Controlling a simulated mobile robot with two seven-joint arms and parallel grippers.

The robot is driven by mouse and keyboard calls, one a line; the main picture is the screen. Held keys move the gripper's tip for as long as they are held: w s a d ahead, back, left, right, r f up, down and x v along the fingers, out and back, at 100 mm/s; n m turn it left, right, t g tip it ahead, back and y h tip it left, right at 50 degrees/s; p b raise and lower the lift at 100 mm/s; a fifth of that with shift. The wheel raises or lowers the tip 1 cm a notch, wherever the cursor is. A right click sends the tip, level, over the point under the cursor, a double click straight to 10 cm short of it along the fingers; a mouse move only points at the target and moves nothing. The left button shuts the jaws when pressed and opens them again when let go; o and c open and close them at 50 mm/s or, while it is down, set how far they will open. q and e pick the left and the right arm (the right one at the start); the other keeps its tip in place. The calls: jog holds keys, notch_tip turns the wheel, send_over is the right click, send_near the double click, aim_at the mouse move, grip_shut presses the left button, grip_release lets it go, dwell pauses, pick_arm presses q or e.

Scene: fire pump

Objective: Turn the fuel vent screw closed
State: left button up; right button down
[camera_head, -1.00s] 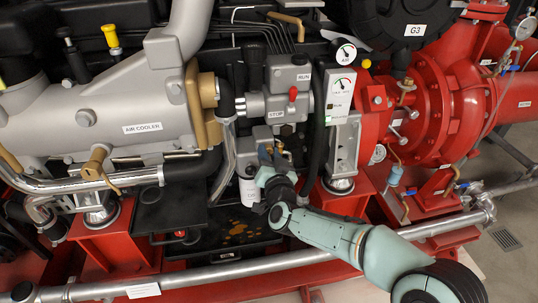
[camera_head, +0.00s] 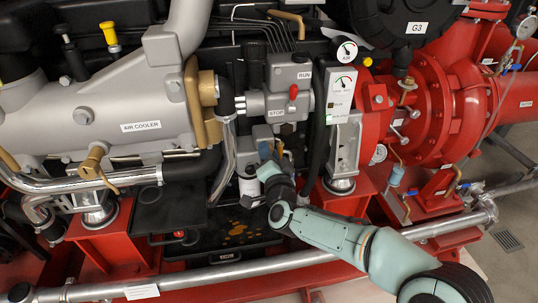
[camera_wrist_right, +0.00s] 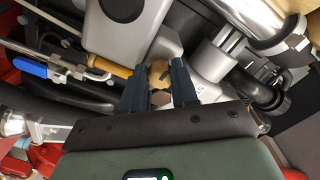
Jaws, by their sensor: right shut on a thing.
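My right gripper (camera_head: 268,153) reaches up from below to the grey fuel unit under the STOP label. In the wrist view, the dark fingers of my right gripper (camera_wrist_right: 160,86) are shut on a small brass piece, which I take to be the fuel vent screw (camera_wrist_right: 159,72). Its far part shows between the fingertips; the rest is partly hidden. In the head view the gripper covers the screw, so its exact turn angle cannot be read. My left gripper is not in view.
A black hose (camera_head: 318,120) runs close on the right. In the wrist view a blue-handled lever (camera_wrist_right: 30,67) lies to the left. A silver rail (camera_head: 240,269) crosses below my right arm.

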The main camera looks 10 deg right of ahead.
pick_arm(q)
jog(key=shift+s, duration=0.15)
pick_arm(e)
jog(key=shift+r+m, duration=0.1)
jog(key=shift+m, duration=8.2)
jog(key=c, duration=0.9)
grip_release()
jog(key=shift+o, duration=0.2)
jog(key=shift+s, duration=0.1)
pick_arm(q)
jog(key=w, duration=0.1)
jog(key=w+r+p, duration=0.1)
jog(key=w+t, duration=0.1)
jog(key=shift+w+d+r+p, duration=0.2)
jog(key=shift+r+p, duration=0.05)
jog(key=shift+p, duration=0.1)
pick_arm(e)
jog(key=s, duration=1.3)
